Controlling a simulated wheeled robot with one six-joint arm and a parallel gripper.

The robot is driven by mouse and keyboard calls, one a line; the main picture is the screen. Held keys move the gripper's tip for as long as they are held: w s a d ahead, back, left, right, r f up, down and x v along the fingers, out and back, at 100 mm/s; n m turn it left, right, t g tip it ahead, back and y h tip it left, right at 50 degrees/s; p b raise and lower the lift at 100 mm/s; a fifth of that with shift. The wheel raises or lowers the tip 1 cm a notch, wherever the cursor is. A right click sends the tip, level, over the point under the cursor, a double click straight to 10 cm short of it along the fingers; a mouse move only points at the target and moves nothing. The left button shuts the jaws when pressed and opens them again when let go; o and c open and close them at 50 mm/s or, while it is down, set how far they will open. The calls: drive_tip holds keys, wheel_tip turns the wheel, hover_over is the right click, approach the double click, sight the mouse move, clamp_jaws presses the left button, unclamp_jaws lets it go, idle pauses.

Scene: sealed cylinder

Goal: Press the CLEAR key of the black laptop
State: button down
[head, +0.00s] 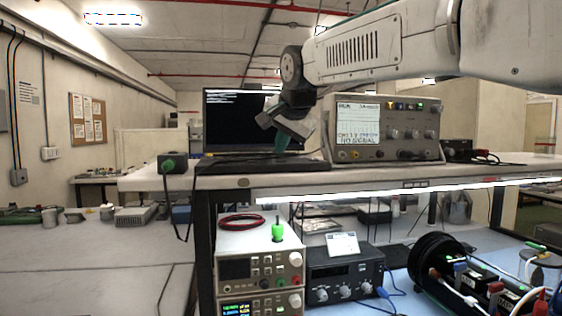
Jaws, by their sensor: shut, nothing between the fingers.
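The black laptop stands open on the raised shelf. Its dark screen (232,122) shows a few light lines of text at the top left, and its keyboard base (235,164) is seen nearly edge-on. The CLEAR key cannot be made out at this low angle. My gripper (281,148) is shut and empty, pointing down over the right part of the keyboard base, in front of the screen's right side. Its teal fingertips are close above the base; I cannot tell whether they touch a key.
An oscilloscope (388,128) reading NO SIGNAL stands close to the right of my gripper. A small black box with a green plug (169,166) sits left of the laptop. Power supplies (260,266) and a cable reel (440,262) are below the shelf (400,182).

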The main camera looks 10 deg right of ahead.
drive_tip(key=shift+r, duration=2.5)
